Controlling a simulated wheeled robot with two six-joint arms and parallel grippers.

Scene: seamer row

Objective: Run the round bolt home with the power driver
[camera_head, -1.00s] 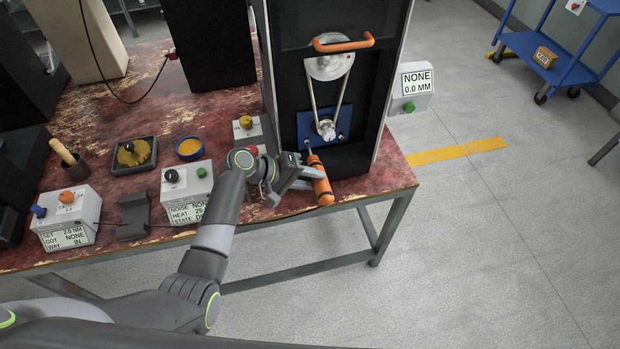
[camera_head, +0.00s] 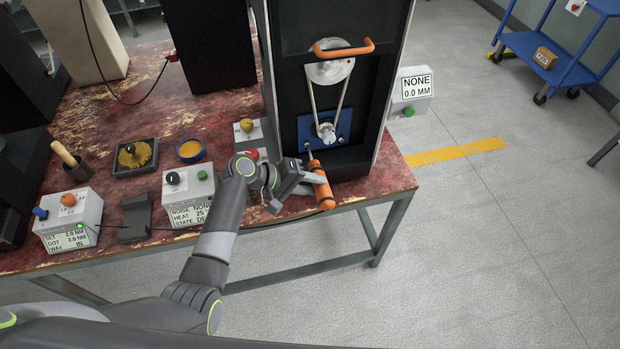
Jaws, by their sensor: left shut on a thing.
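The orange power driver (camera_head: 322,190) is in my left gripper (camera_head: 312,184), which is shut on it. The driver tilts, with its dark nose pointing up and back to the lower left of the blue plate (camera_head: 340,124) inside the black cabinet. The nose appears to meet the bolt spot there. The round bolt itself is too small or hidden to make out. The driver's control box (camera_head: 68,222) at the left reads SET 2.0 NM, GOT 2.0 NM, WAY IN, and a small green light shows on it. My right gripper is not in view.
The cabinet (camera_head: 388,75) holds a belt on two pulleys and has an orange handle (camera_head: 343,47). A grey cradle (camera_head: 136,216), second meter box (camera_head: 190,190), blue-rimmed dish (camera_head: 203,153) and black tray (camera_head: 118,168) stand on the red table. A gauge reading NONE 0.0 MM (camera_head: 416,83) is at right.

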